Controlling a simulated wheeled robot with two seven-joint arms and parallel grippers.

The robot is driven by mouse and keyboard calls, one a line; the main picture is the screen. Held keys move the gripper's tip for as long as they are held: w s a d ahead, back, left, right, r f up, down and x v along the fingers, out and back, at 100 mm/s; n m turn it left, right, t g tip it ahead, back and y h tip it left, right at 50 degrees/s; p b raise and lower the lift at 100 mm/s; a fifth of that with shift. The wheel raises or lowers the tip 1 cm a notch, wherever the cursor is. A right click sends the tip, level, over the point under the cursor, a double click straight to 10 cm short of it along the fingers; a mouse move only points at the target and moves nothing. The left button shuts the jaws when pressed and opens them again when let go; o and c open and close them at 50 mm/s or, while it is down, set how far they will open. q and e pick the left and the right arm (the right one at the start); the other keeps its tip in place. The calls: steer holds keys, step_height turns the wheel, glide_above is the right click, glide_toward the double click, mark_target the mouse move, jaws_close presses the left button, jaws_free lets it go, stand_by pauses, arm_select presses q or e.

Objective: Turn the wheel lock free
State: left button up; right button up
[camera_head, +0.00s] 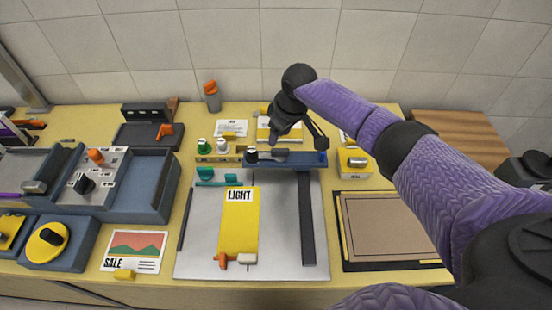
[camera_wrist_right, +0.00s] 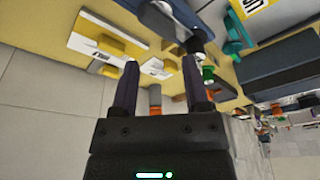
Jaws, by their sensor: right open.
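A small black knob with a pale base (camera_head: 251,154) stands at the left end of the blue bar (camera_head: 290,159) across the top of the grey cutting board. It may be the wheel lock; no label shows. In the right wrist view the knob (camera_wrist_right: 196,42) is just beyond the tip of the right-hand finger. My right gripper (camera_head: 297,141) is open and empty over the back part of the blue bar, right of the knob. In its wrist view the fingers (camera_wrist_right: 160,63) are wide apart with nothing between them. My left gripper is not in view.
A yellow LIGHT sheet (camera_head: 238,225) lies on the grey board (camera_head: 275,230). Green and white knobs stand on a yellow strip (camera_head: 215,158) behind it. A yellow box (camera_head: 353,166) is at right, an orange-topped bottle (camera_head: 212,98) at back, and blue trays (camera_head: 140,195) at left.

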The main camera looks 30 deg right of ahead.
mark_target(281, 149)
steer(key=n+b, duration=0.4)
steer(key=b, duration=0.1)
steer(key=n+g+y+b, duration=0.1)
steer(key=n+b, duration=0.1)
steer(key=shift+f+b, duration=0.3)
steer(key=shift+f+n+b, duration=0.25)
steer(key=shift+n+b, duration=0.75)
steer(key=shift+b, duration=0.15)
steer(key=x, duration=0.3)
steer(key=shift+s+d+b, duration=0.25)
steer(key=shift+d+b, duration=0.05)
steer(key=shift+b, duration=0.1)
steer(key=shift+f, duration=0.6)
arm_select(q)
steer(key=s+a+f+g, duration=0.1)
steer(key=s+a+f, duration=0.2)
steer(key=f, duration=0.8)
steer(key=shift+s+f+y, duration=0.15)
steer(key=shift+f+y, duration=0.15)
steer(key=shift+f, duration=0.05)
arm_select(e)
steer(key=shift+f, duration=0.1)
arm_select(q)
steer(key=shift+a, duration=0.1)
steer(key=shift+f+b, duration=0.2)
steer(key=shift+b, duration=0.15)
arm_select(e)
steer(key=shift+f, duration=0.65)
